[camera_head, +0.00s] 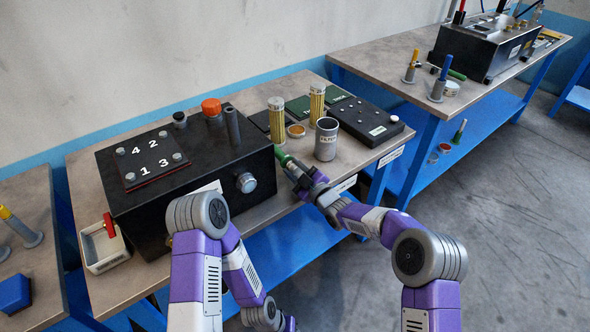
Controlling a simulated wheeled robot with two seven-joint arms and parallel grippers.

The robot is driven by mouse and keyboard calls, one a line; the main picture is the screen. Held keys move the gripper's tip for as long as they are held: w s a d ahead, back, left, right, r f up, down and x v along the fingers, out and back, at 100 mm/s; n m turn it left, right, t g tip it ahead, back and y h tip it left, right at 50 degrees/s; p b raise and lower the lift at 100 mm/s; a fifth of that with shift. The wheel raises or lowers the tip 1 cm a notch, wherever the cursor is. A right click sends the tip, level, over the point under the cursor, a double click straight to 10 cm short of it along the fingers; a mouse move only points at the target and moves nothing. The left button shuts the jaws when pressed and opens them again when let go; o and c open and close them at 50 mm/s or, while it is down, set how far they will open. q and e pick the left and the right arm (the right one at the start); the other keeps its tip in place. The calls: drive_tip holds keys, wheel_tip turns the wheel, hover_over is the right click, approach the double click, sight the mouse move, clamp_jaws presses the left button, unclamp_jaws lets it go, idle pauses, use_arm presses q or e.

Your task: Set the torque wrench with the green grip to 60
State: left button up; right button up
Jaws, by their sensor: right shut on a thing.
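My right gripper (293,170) is at the front edge of the middle bench, just right of the black box. It is shut on a tool with a green grip (283,157), which looks like the torque wrench. The green end points up and left, towards the box. The gripper hides the rest of the tool, and no scale or setting can be read. My left arm hangs in front of the bench, bent downward, and its gripper is not in view.
The black box (130,215) carries a numbered plate (150,158) and an orange knob (211,107). A grey cup (326,140) stands close behind my right gripper.

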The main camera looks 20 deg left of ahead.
sight(297, 171)
drive_tip(key=o, duration=1)
drive_tip(key=shift+o, duration=0.2)
drive_tip(key=p+v, duration=0.1)
drive_tip(key=v, duration=0.5)
drive_tip(key=shift+s+d+p, duration=0.15)
drive_tip(key=shift+d+p, duration=0.1)
drive_tip(key=shift+p, duration=0.05)
drive_tip(key=shift+s+d, duration=0.35)
